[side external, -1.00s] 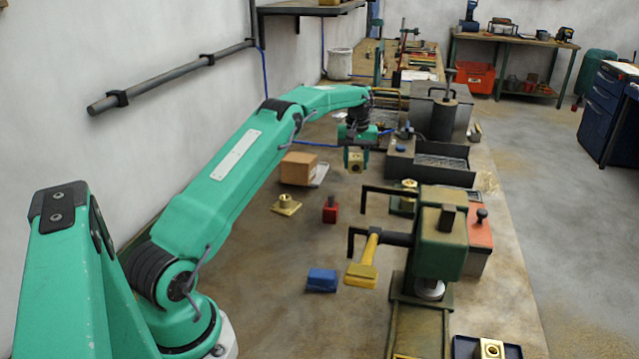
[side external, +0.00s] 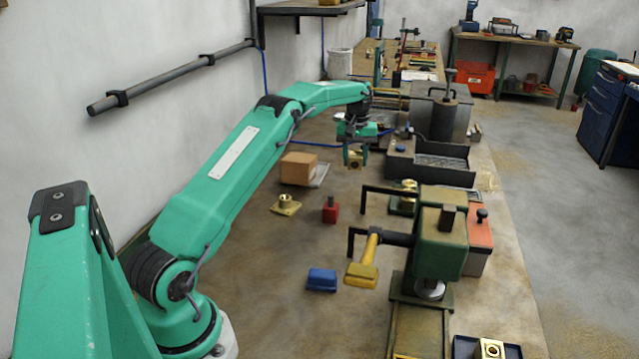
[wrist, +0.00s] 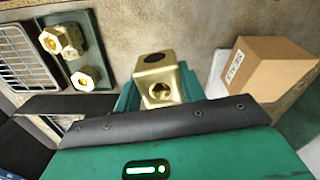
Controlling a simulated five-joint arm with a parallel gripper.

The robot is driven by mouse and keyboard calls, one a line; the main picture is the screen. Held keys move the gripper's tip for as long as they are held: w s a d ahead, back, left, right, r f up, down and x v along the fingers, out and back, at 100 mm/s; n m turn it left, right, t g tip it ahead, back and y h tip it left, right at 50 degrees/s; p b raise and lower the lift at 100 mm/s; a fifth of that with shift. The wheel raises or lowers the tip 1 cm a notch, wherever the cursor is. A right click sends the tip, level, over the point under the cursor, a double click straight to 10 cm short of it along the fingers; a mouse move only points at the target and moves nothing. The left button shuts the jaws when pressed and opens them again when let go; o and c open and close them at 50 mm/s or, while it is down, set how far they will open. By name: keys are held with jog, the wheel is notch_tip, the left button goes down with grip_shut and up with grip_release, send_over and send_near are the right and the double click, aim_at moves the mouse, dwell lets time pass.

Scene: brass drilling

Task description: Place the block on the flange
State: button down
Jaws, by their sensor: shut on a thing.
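My gripper (side external: 354,160) is shut on a small brass block (side external: 355,157) and holds it up in the air above the bench. In the wrist view the block (wrist: 158,82) sits at the jaws, with a dark round hole on top and a bored hole in its side. The brass flange (side external: 286,205), a square plate with a raised round collar, lies on the bench to the left of and nearer the side camera than my gripper. The block is well apart from it. I cannot make out this flange in the wrist view.
The green drill press (side external: 438,235) with handles stands on the right. A blue block (side external: 322,280) and yellow brush-like tool (side external: 362,272) lie in front. Bare bench surrounds the flange.

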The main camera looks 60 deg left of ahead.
jog(key=shift+s+d+r, duration=0.1)
jog(key=shift+s+r, duration=0.35)
jog(key=shift+r, duration=0.05)
jog(key=s+d+r+m, duration=0.1)
jog(key=s+d+r, duration=0.1)
jog(key=s, duration=0.6)
jog(key=s+d+r+m, duration=0.1)
jog(key=s+d, duration=0.3)
jog(key=s, duration=0.5)
jog(key=shift+s+d+r, duration=0.2)
jog(key=shift+d+r, duration=0.2)
jog(key=shift+r, duration=0.1)
jog(key=shift+a, duration=0.1)
send_over(285, 197)
notch_tip(285, 197, down, 7)
jog(key=shift+f, duration=2)
jog(key=shift+f, duration=0.15)
